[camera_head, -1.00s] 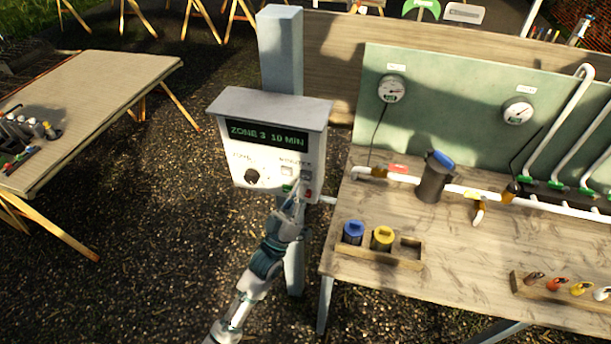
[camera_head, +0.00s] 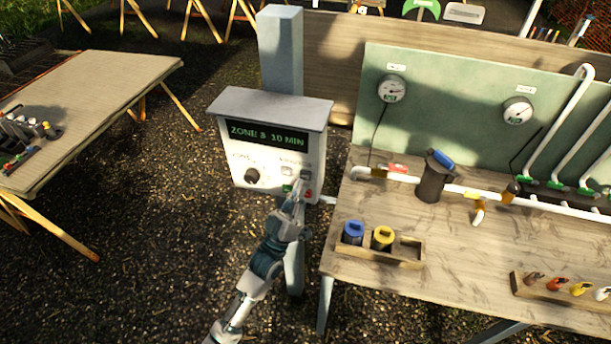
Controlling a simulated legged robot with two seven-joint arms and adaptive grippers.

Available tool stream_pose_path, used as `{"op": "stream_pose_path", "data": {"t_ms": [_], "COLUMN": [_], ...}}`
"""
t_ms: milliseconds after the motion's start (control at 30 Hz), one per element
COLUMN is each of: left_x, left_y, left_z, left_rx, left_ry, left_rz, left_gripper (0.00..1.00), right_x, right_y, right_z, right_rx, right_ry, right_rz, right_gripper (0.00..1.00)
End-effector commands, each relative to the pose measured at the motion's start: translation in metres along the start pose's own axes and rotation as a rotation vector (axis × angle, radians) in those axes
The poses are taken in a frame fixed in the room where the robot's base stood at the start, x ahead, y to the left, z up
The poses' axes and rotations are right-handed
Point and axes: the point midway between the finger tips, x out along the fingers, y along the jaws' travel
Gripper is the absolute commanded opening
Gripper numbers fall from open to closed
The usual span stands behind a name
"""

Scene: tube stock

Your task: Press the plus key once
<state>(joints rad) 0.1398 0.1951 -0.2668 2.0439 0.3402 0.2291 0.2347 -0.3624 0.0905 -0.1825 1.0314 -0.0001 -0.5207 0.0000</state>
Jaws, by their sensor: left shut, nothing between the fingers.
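The control box (camera_head: 231,165) is white with a sloped grey lid, fixed to a grey post. Its display (camera_head: 267,134) reads "ZONE 3 10 MIN". A black dial (camera_head: 251,175) sits at lower left. A small grey key (camera_head: 286,171) and a second grey key (camera_head: 306,174) sit side by side at the right under a label; their marks are too small to read. My left gripper (camera_head: 301,184) is shut and empty, its tip in front of the box's lower right, just below the right-hand key. I cannot tell whether it touches. My right gripper is not in view.
A green button (camera_head: 287,188) and a red button (camera_head: 309,193) lie close beside my fingertips. The wooden bench (camera_head: 400,290) with pipes and a tray stands right of the box. Open gravel lies to the left.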

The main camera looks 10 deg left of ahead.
Motion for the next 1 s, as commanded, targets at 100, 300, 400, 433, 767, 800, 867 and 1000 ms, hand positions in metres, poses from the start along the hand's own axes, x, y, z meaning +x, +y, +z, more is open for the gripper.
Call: {"op": "stream_pose_path", "data": {"t_ms": [100,300,400,433,767,800,867,1000], "left_x": [0.0024,0.0066,0.0063,0.0062,0.0073,0.0076,0.0082,0.0093], "left_y": [-0.0008,-0.0031,-0.003,-0.003,-0.0037,-0.0039,-0.0043,-0.0051], "left_z": [0.0005,0.0026,0.0027,0.0027,0.0033,0.0036,0.0039,0.0047], "left_rx": [0.0,0.0,0.0,0.0,0.0,0.0,0.0,0.0], "left_ry": [0.0,0.0,0.0,0.0,0.0,0.0,0.001,0.001], "left_rz": [0.0,0.0,0.0,0.0,0.0,0.0,0.0,0.0], "left_gripper": [0.0,0.0,0.0,0.0,0.0,0.0,0.0,0.0], "right_x": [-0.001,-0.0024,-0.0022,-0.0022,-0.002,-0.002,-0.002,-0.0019], "right_y": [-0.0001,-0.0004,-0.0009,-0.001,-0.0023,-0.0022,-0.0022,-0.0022], "right_z": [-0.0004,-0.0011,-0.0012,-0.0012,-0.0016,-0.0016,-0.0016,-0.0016], "right_rx": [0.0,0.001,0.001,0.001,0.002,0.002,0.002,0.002], "right_ry": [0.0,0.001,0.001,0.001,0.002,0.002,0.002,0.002], "right_rz": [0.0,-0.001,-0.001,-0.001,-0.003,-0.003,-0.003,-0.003], "right_gripper": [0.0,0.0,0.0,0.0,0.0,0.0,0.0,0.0]}}
